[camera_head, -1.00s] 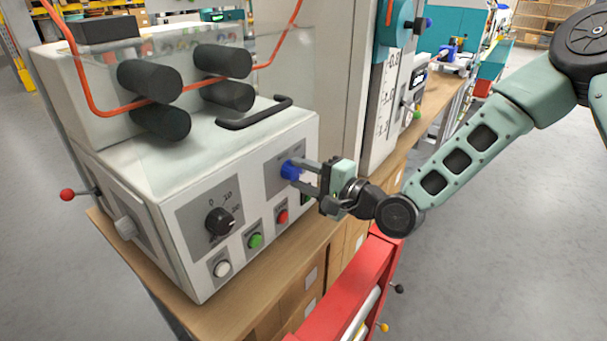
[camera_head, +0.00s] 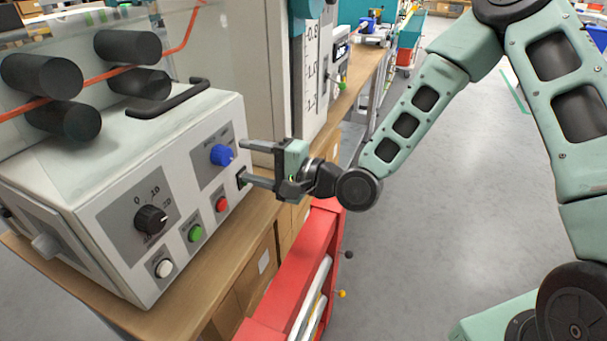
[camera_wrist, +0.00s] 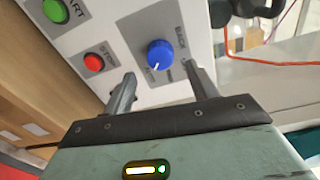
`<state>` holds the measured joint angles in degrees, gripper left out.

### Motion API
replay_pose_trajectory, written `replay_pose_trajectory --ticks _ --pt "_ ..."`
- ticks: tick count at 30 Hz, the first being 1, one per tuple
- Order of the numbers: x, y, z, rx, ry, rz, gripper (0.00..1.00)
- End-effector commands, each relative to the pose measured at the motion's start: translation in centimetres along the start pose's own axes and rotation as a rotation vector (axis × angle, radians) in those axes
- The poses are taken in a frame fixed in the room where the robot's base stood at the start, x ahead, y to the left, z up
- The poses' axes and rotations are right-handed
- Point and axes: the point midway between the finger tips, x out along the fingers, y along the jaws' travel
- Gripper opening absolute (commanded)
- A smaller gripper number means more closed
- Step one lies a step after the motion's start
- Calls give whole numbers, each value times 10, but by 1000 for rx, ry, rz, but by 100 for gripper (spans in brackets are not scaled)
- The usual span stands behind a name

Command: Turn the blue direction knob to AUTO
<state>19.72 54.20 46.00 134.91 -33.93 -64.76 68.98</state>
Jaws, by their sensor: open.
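The blue direction knob (camera_head: 222,155) sits on a grey plate on the front panel of the white machine (camera_head: 120,235). In the wrist view the blue knob (camera_wrist: 160,54) shows a white pointer line toward its lower left. In the wrist view the gripper (camera_wrist: 163,86) has a finger on either side below the knob, with a gap between the fingertips and the knob.
A black dial (camera_head: 151,219), a red button (camera_head: 222,204), a green button (camera_head: 195,233) and a white button (camera_head: 164,268) share the panel. A black handle (camera_head: 168,98) stands on top. A red cart (camera_head: 300,265) stands by the wooden bench. Grey floor is clear at right.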

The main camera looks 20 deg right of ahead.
Motion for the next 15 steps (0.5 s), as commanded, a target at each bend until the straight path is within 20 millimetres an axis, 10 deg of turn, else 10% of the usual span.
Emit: replay_pose_trajectory --ticks 9,15 --pt "-77 0 -1 1 3 1 58" --pt "-86 -7 -1 5 2 2 58"
